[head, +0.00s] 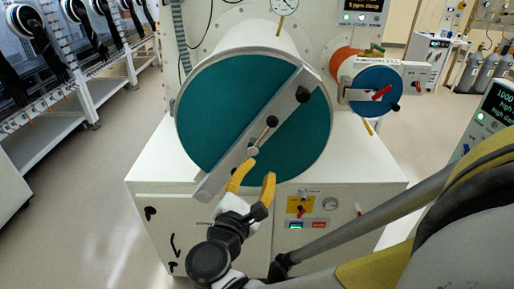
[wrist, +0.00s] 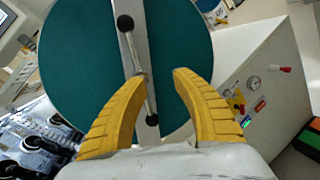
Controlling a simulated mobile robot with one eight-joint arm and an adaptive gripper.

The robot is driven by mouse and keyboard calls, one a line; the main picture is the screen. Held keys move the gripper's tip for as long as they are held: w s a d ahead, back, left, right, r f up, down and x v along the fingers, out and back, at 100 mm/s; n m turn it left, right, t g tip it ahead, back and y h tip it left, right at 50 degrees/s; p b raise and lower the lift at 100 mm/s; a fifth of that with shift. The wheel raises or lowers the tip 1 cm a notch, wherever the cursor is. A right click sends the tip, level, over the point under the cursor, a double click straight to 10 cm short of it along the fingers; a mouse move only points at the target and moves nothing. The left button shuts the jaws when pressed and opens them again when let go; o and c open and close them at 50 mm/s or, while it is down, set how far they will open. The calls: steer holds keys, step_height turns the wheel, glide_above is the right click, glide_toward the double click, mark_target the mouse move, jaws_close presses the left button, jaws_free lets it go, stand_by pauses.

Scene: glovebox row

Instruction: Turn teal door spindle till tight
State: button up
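The large round teal door (head: 215,100) closes the front of a white cylinder in the head view. A pale grey bar (head: 223,173) crosses it diagonally. The spindle handle (head: 263,135), a thin metal rod with black ball ends, sits at the middle of the bar. In the wrist view the handle (wrist: 131,48) runs nearly along the bar, with its lower black ball (wrist: 152,120) between my yellow fingers. My gripper (head: 257,170) is open just below the door's middle; in the wrist view my gripper (wrist: 159,76) has its left finger close to the rod. Contact cannot be told.
A smaller blue door (head: 372,82) with a red handle (head: 382,92) is to the right. A white cabinet (head: 165,215) stands below, with a yellow switch panel (head: 299,207). A gauge (head: 284,5) is above the cylinder. Open floor (head: 95,220) lies to the left.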

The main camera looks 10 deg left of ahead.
mark_target(251, 153)
steer(key=s+a+n+y, duration=0.1)
steer(key=s+a+y, duration=0.1)
steer(key=a, duration=0.2)
steer(key=w+b, duration=0.1)
steer(key=w, duration=0.3)
steer(key=w+b, duration=0.1)
steer(key=w, duration=0.4)
steer(key=shift+w+d+r, duration=0.1)
steer(key=shift+w+r, duration=0.1)
steer(key=shift+w, duration=0.05)
jaws_close()
